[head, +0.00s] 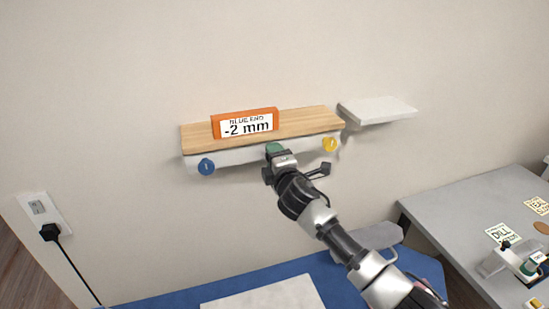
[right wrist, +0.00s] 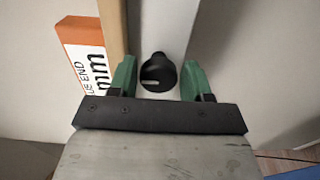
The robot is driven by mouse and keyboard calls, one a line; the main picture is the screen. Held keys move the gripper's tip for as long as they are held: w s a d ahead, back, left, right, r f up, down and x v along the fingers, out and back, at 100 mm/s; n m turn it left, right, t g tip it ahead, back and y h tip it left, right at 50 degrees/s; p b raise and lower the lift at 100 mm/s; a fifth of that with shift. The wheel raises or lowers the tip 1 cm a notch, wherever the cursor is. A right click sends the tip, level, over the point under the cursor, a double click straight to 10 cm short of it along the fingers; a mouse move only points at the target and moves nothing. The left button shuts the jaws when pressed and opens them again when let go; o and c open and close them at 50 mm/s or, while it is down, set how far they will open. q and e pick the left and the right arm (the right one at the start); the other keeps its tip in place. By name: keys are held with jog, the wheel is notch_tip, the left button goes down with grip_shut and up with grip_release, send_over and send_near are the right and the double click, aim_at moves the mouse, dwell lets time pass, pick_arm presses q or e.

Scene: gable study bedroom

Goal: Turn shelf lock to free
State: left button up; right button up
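The wooden shelf (head: 300,122) is on the wall, with a pale front rail below it (head: 235,155). A blue knob (head: 206,167) sits at the rail's left end and a yellow knob (head: 329,144) near its right end. My right gripper (head: 275,151) is at the middle of the rail. In the right wrist view, a round black knob (right wrist: 157,73) with a pale line mark lies between the green fingers of my right gripper (right wrist: 158,68). The fingers are open, with a gap on each side of the knob. My left gripper is out of view.
An orange-framed sign (head: 244,124) reading "-2 mm" stands on the shelf; it also shows in the right wrist view (right wrist: 83,50). A small white shelf (head: 380,110) is to the right. A grey desk (head: 450,215) and a blue surface (head: 180,298) are below.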

jog(key=shift+o, duration=1.1)
jog(key=b+v, duration=0.2)
jog(key=v, duration=0.8)
jog(key=shift+s+b, duration=0.35)
jog(key=shift+s, duration=0.05)
jog(key=shift+d, duration=0.1)
